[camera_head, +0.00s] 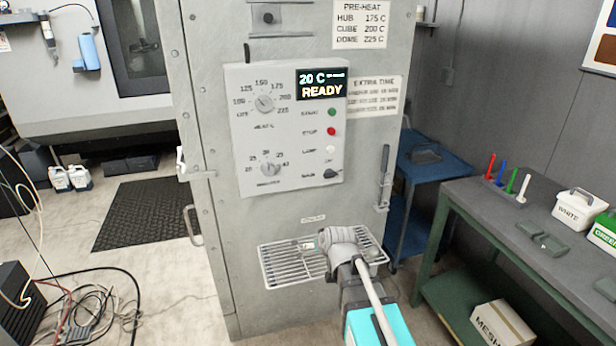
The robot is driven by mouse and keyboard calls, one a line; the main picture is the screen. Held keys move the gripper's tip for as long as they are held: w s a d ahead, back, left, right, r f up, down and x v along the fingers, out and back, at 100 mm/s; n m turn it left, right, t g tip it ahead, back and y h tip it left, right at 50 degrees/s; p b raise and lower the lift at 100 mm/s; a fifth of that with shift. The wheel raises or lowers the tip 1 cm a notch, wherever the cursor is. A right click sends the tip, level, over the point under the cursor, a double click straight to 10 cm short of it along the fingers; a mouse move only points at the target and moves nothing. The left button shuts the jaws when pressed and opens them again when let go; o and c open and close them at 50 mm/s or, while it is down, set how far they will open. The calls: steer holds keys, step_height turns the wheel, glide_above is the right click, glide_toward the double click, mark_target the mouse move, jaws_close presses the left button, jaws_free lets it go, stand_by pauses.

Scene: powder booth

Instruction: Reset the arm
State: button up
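My arm reaches up from the bottom of the head view, in front of the wire rack (285,272) on the oven's front. My gripper (312,244) is at the far end, small and partly hidden behind the rounded grey wrist. It appears over or in front of the rack. I cannot tell whether its fingers are open or shut, or whether it touches the rack. A small pale, greenish patch shows by the gripper, too small to identify.
The grey oven's control panel (285,125) reads "20 C READY". A workbench (480,215) at right carries coloured pens (508,178), a white box (578,210) and a green box (604,232). A blue cart (430,165) stands behind. Cables (90,310) lie on the floor at left.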

steer(key=s+d+f+m+g+h, duration=0.1)
steer(key=s+d+g, duration=0.3)
steer(key=s, duration=0.5)
steer(key=s+d+f+m+g+h, duration=0.1)
steer(key=s+d+f+g, duration=0.3)
steer(key=s+d, duration=0.3)
steer(key=shift+s+f+h, duration=0.15)
steer(key=shift+s+h, duration=0.15)
steer(key=shift+s, duration=0.8)
